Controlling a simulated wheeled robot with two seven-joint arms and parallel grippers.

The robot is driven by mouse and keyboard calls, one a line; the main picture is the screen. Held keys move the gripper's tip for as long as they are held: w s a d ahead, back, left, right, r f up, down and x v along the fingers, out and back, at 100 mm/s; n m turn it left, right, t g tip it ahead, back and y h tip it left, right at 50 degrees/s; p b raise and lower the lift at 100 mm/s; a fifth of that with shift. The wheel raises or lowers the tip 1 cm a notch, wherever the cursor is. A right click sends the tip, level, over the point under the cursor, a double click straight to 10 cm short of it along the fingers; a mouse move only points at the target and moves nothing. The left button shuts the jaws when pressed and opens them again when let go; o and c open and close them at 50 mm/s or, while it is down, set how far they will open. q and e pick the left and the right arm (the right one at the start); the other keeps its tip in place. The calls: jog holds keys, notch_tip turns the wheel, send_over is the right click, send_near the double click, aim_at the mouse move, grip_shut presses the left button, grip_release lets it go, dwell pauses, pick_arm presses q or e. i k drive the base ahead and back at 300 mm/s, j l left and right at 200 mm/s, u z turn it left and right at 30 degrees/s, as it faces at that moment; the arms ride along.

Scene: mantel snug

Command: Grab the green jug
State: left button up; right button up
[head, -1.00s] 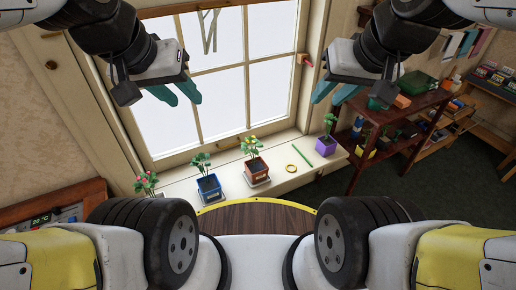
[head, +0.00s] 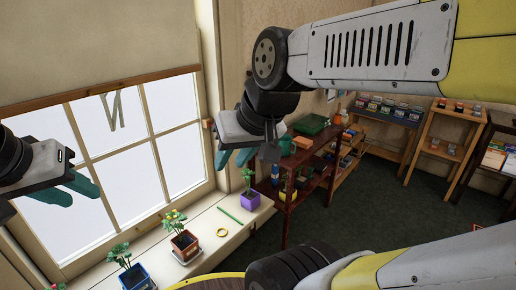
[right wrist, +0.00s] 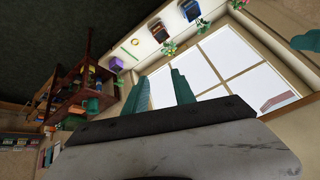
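The green jug (head: 287,145) stands on top of the dark red-brown wooden shelf (head: 300,160), beside an orange block. It is small and partly behind my right gripper's wrist. In the right wrist view a green shape that looks like the jug (right wrist: 93,105) shows at the left, by the shelf. My right gripper (head: 234,158) is raised in front of the window, left of the jug and apart from it. Its teal fingers are spread and empty in the right wrist view (right wrist: 160,90). My left gripper (head: 70,190) is at the far left, fingers apart and empty.
Potted plants stand on the white windowsill, among them a purple pot (head: 250,199), with a yellow ring (head: 221,232) and a green stick (head: 230,215). A green tray (head: 311,124) and an orange block (head: 303,142) share the shelf top. Green floor (head: 390,205) is open to the right.

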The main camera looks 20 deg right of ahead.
aim_at(285, 142)
jog(key=i+l, duration=0.15)
jog(key=l, duration=0.25)
jog(key=i+l+z, duration=0.1)
jog(key=l, duration=0.3)
jog(key=i+l, duration=0.2)
jog(key=l, duration=0.2)
jog(key=i+l+z, duration=0.1)
jog(key=l, duration=0.3)
jog(key=i+l, duration=0.2)
jog(key=l, duration=0.15)
jog(key=i+l+z, duration=0.1)
jog(key=l, duration=0.3)
jog(key=i, duration=0.05)
